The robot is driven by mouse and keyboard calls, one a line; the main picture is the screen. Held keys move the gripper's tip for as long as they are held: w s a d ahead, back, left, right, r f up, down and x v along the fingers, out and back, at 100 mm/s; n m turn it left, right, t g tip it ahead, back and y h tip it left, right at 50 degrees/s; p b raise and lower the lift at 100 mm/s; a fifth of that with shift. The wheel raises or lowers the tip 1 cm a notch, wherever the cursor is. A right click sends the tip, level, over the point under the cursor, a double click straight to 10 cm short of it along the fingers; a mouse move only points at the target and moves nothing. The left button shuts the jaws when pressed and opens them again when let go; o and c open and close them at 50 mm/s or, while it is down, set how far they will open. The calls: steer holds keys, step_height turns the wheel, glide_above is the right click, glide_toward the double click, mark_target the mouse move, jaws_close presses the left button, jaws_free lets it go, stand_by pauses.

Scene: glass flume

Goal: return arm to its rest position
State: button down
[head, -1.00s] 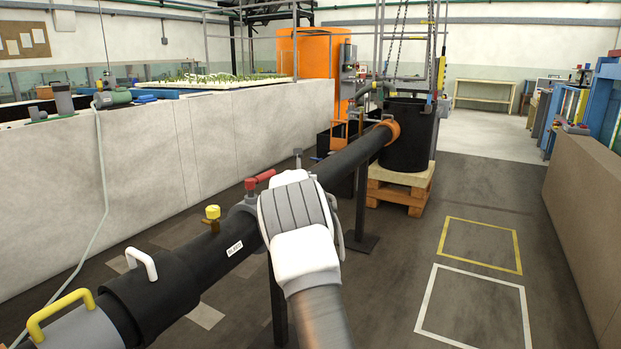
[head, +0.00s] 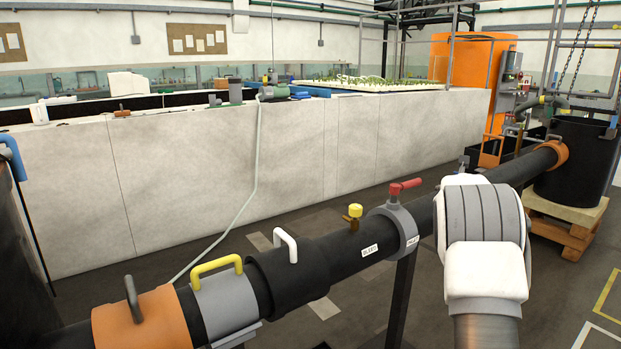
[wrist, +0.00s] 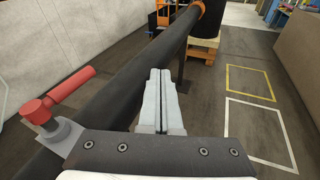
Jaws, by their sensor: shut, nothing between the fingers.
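My gripper shows in the wrist view (wrist: 160,85), its two grey fingers together with nothing between them. It points along the black pipe (wrist: 115,100), over its right side in that view. In the head view my white and grey arm stands in front of the right part of the black pipe (head: 340,250) and hides a piece of it; the fingers are hidden there. The red-handled valve (head: 404,187) sits on the pipe left of my arm, and its red handle (wrist: 72,85) lies left of the fingers in the wrist view.
A yellow-handled tap (head: 353,215), a white handle (head: 286,245) and a yellow handle (head: 216,266) stand up from the pipe. A long pale wall (head: 200,180) runs behind. A black tank (head: 572,165) stands on a pallet at right. Floor right of the pipe is clear.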

steer(key=s+a+r+m+g, duration=0.2)
steer(key=s+a+r+m, duration=0.3)
steer(key=s+m, duration=0.4)
steer(key=s+a+r+m+g, duration=0.1)
steer(key=s+a+r+m, duration=0.3)
steer(key=s+r+m, duration=0.45)
steer(key=s+a+f+m+g+y, duration=0.1)
steer(key=s+a+f+m+y, duration=0.3)
steer(key=s+a, duration=0.6)
steer(key=s+a+f+m+g+y+p, duration=0.1)
steer(key=s+a+f+m+g+y, duration=0.15)
steer(key=s+a+f, duration=0.7)
steer(key=s+a+f+m+y, duration=0.25)
steer(key=s+a, duration=0.55)
steer(key=s, duration=0.5)
step_height(320, 180, up, 28)
steer(key=p, duration=2.7)
steer(key=shift+d+m+y, duration=0.35)
steer(key=shift+d+y, duration=0.05)
